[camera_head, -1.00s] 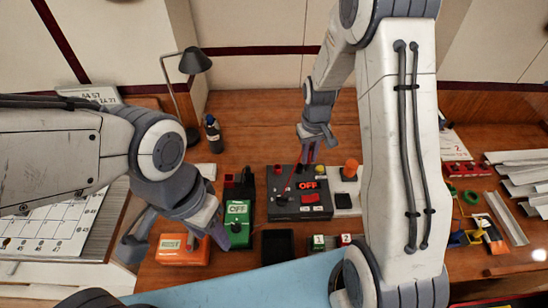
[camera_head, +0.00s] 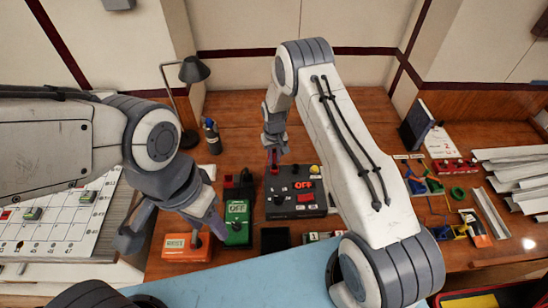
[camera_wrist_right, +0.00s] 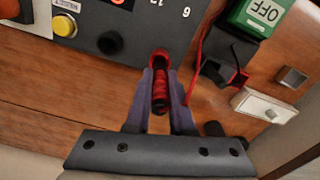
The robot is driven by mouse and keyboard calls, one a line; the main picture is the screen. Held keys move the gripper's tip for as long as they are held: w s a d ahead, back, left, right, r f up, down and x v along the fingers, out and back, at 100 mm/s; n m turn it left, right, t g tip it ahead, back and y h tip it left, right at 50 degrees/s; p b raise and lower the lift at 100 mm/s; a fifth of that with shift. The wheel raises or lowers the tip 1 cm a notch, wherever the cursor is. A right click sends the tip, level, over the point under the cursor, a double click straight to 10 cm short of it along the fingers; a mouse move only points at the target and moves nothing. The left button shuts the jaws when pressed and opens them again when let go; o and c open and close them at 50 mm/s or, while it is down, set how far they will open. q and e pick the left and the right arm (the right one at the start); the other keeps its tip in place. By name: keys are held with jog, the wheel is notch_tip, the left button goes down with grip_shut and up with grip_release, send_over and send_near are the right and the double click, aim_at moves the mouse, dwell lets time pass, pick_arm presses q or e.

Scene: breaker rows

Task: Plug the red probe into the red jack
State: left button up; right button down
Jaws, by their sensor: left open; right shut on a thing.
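The red probe (camera_wrist_right: 159,92) is between the fingers of my right gripper (camera_wrist_right: 162,78), which is shut on it. In the head view my right gripper (camera_head: 273,158) is at the back left corner of the black panel box (camera_head: 296,212). In the wrist view the probe's front end meets a red round piece (camera_wrist_right: 160,58) at the panel's edge, likely the red jack. I cannot tell whether the tip is inside it. A black round piece (camera_wrist_right: 110,42) lies beside it. My left gripper (camera_head: 172,232) is open and empty, above the orange meter.
A green meter (camera_head: 238,222) marked OFF stands left of the panel box, and an orange meter (camera_head: 186,248) is nearer. A red cable (camera_wrist_right: 200,55) runs beside my right gripper.

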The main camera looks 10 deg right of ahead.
jog(key=shift+s+f, duration=0.3)
jog(key=shift+f, duration=0.45)
jog(key=c, duration=1)
grip_release()
jog(key=shift+o, duration=1.1)
jog(key=shift+w, duration=0.1)
jog(key=shift+w+r, duration=0.1)
jog(key=shift+r, duration=0.1)
